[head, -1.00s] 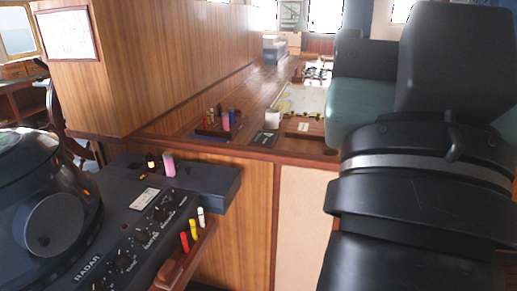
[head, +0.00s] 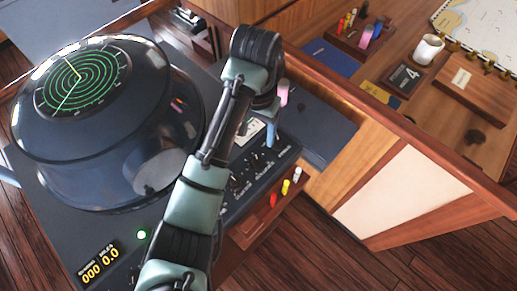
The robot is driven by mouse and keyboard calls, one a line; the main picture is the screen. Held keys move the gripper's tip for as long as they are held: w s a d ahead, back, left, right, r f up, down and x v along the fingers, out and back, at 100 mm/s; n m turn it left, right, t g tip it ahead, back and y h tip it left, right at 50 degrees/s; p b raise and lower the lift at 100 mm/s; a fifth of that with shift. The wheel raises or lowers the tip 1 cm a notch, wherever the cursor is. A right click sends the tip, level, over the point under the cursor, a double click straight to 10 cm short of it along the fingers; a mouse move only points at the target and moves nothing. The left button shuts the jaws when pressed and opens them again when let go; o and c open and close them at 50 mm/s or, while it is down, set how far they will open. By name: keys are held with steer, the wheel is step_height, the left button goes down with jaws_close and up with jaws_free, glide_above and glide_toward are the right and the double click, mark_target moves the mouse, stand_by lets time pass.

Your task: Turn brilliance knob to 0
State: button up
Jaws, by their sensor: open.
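The radar console (head: 60,225) carries a row of small black knobs (head: 236,183) on its right side, partly hidden behind my arm. The labels beside the knobs are too small to read, so I cannot tell which knob is brilliance or where it points. My arm reaches up across the console from the bottom of the head view. My gripper (head: 271,133) points down over the upper end of the knob row, with a pale blue finger showing. It is open and holds nothing visible. I cannot tell whether it touches the panel or a knob.
The large radar dome (head: 100,165) with a green screen (head: 80,78) stands left of my arm. Red, yellow and white pens (head: 285,187) sit along the right edge. A mug (head: 427,49) and wooden holders occupy the desk at right.

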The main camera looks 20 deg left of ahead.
mark_target(257, 159)
step_height(257, 159, down, 10)
steer(key=b, duration=0.7)
steer(key=shift+s+d+f, duration=0.1)
steer(key=shift+s+f, duration=0.05)
steer(key=shift+f, duration=1)
jaws_close()
